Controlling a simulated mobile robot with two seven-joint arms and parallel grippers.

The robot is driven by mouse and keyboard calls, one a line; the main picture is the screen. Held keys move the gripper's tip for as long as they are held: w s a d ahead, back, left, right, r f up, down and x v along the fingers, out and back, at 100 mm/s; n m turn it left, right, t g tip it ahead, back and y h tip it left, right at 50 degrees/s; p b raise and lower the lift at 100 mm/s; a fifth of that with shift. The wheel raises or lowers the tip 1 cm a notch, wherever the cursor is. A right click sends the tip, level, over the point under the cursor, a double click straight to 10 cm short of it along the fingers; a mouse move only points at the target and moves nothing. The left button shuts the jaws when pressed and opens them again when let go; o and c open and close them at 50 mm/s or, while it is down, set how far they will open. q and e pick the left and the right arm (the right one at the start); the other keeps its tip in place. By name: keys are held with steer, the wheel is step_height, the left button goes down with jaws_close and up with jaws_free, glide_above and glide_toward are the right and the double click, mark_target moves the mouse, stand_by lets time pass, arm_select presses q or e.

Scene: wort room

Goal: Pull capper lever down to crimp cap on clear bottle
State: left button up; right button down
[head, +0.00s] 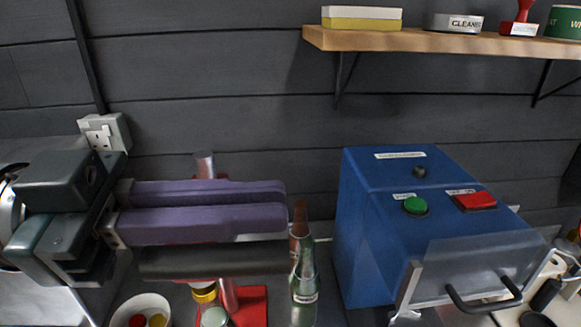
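My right gripper is out of view.
A green bottle (305,275) and a brown bottle (298,225) stand right of the capper. A blue machine (375,230) with green and red buttons stands further right. A white bowl (142,303) is at lower left. A wooden shelf (420,41) hangs above.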

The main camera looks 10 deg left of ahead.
arm_select(q)
steer(key=o, duration=0.7)
steer(key=b+v, duration=0.4)
steer(key=v, duration=0.6)
steer(key=shift+r, duration=0.1)
